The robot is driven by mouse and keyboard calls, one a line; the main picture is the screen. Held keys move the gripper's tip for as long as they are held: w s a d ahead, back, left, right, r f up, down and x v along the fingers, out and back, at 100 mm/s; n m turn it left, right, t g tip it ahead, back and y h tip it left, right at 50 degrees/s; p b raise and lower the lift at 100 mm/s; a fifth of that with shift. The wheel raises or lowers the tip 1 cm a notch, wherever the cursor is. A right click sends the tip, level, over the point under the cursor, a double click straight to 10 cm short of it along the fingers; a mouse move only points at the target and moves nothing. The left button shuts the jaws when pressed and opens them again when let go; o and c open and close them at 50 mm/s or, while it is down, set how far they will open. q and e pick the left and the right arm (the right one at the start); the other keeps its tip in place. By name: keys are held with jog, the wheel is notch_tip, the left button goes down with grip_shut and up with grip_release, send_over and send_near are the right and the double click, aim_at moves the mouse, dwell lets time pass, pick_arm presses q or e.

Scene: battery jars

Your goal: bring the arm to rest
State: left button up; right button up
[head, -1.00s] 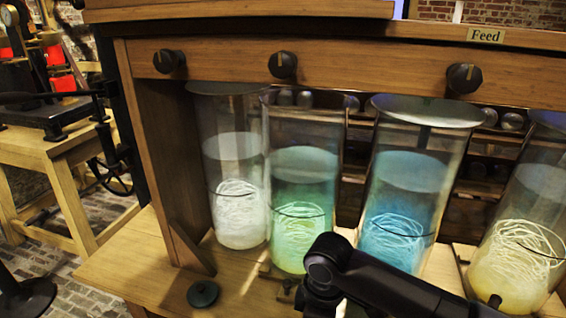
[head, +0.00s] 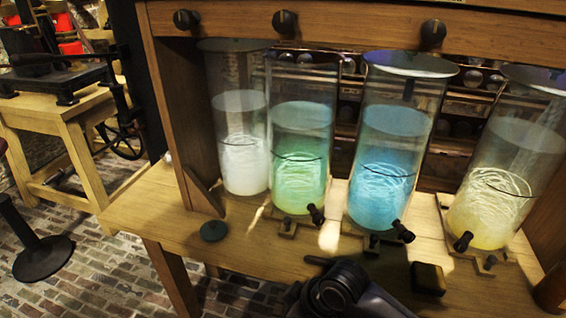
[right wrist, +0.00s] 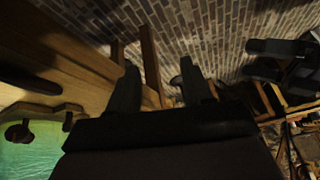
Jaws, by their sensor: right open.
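My right arm (head: 345,290) shows at the bottom middle of the head view, low in front of the bench. Its gripper is not clear there. In the right wrist view my right gripper (right wrist: 160,88) is open, its two dark fingers apart with nothing between them. Brick floor and wooden beams show beyond the fingers. My left gripper is not seen in the head view.
Glass jars with white (head: 243,150), green (head: 300,150), blue (head: 392,150) and yellow (head: 505,170) contents stand on the wooden bench (head: 140,215). A dark disc (head: 213,230) and a black block (head: 428,278) lie near its front. Brick floor (head: 90,265) is open at left.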

jog(key=s+d+f+m+t+h, duration=0.1)
jog(key=s+d+m+t, duration=0.3)
jog(key=d, duration=0.5)
jog(key=s+d+f+m+t+h+p, duration=0.1)
jog(key=s+d+f+m+t, duration=0.3)
jog(key=s+d, duration=0.3)
jog(key=d+m, duration=0.1)
jog(key=d, duration=0.2)
jog(key=shift+t+h, duration=0.3)
jog(key=shift+h, duration=0.1)
